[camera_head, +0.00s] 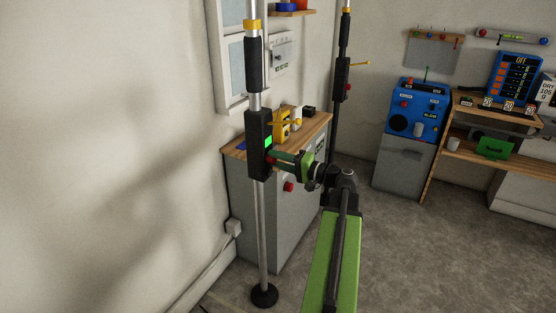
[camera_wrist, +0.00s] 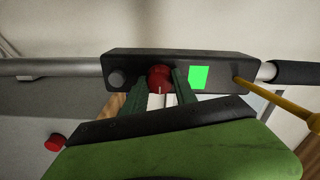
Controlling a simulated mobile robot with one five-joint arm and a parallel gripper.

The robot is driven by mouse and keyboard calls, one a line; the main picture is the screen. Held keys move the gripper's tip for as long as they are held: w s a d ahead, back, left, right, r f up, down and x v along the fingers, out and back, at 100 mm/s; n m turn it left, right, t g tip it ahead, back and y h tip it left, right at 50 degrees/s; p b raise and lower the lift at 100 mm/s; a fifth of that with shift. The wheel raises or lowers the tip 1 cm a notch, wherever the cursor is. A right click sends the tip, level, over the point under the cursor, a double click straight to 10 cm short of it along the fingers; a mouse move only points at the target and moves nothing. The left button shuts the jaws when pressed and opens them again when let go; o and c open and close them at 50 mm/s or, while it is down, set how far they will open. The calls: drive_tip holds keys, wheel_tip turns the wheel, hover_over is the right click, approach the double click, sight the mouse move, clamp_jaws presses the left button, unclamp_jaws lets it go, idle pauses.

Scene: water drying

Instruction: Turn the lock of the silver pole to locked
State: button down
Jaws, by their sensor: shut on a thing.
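The silver pole (camera_head: 263,220) stands upright on a round black foot at the left. Its black lock box (camera_head: 259,150) is at mid-height and has a lit green screen (camera_head: 268,141). In the wrist view the box (camera_wrist: 215,62) lies across the top, with a red knob (camera_wrist: 159,78) on its face. The green screen (camera_wrist: 198,77) is to the knob's right and a yellow lever (camera_wrist: 270,108) is at the right end. My gripper (camera_head: 274,160) reaches the box from the right. In the wrist view its green fingers (camera_wrist: 160,88) are shut on the red knob, one on each side.
A grey cabinet (camera_head: 265,210) with a wooden top stands close behind the pole. A second, dark pole (camera_head: 337,120) stands behind my arm. A blue machine (camera_head: 417,108) and wooden shelves (camera_head: 490,115) are at the right. The floor at the lower right is clear.

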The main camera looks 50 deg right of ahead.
drive_tip(key=shift+d, duration=0.1)
idle(0.3)
drive_tip(key=c, duration=1)
unclamp_jaws()
drive_tip(key=shift+s, duration=0.15)
drive_tip(key=v, duration=1.7)
drive_tip(key=shift+s, duration=0.15)
